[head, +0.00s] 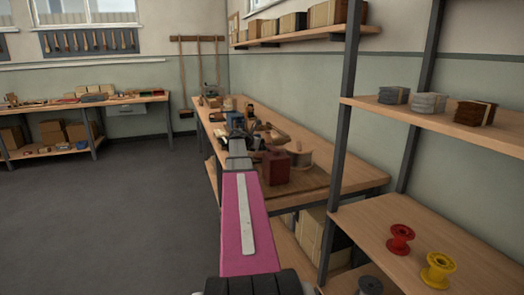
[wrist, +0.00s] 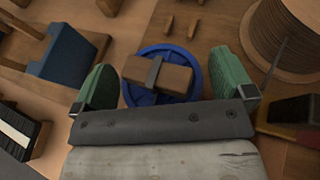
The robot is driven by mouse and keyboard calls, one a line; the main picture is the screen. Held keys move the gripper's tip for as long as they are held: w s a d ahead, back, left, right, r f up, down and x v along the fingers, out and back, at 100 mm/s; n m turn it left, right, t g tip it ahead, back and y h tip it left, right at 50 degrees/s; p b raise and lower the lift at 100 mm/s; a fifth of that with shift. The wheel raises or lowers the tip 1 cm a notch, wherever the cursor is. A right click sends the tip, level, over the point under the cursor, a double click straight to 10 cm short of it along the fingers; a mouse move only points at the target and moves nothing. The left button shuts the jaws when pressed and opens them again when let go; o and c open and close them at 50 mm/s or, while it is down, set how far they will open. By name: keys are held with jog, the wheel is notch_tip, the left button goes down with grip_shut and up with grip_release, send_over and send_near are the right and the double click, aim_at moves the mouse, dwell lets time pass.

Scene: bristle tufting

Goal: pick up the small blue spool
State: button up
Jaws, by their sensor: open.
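In the wrist view, a round blue spool (wrist: 142,97) lies on the wooden surface. A brown block-like bundle with a grey band (wrist: 158,73) lies across its top and hides its middle. My gripper (wrist: 166,82) is open. Its green fingers stand apart to the left and right of the spool. The gripper's dark grey body hides the near side. I cannot tell whether either finger touches the spool. In the head view, my arm reaches over the workbench and the blue spool cannot be made out clearly.
A large brown twine spool (wrist: 292,38) stands close to the right finger. A blue block (wrist: 66,55) is at left, with a dark-bristled brush (wrist: 20,132) below it. In the head view, the shelf at right holds a red spool (head: 400,239) and a yellow spool (head: 438,270).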

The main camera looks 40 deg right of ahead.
jog(key=c, duration=0.9)
jog(key=shift+r, duration=0.1)
jog(key=shift+c, duration=0.2)
